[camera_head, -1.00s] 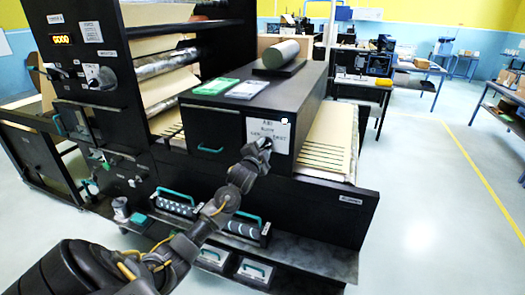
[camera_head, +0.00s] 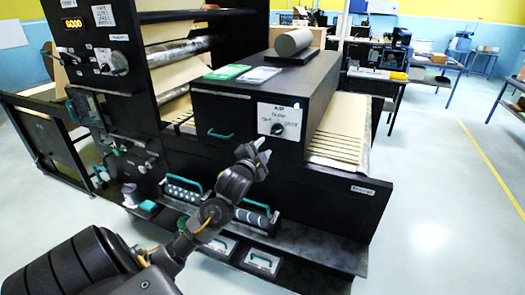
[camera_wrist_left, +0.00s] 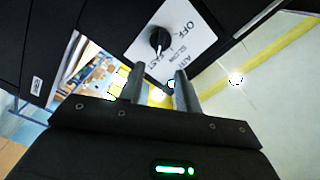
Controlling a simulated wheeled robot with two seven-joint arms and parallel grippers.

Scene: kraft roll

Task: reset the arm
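My left gripper (camera_head: 260,155) comes in from the left in the head view and hangs in front of the black machine, just below and left of a white label plate (camera_head: 292,121). A black knob (camera_head: 278,129) on that plate is fully visible and clear of the fingers. In the left wrist view my left gripper (camera_wrist_left: 158,90) is open and empty, with a gap between its two fingers. The knob (camera_wrist_left: 159,41) shows beyond the fingertips, on the plate marked OFF, SLOW, FAST and AIR. My right gripper is in neither view.
The machine's teal-handled drawer (camera_head: 220,135) is left of the plate. Below stand grey rollers with teal handles (camera_head: 252,217) and a low ledge (camera_head: 315,255). A grey roll (camera_head: 293,43) lies on top. The floor to the right (camera_head: 440,220) is clear.

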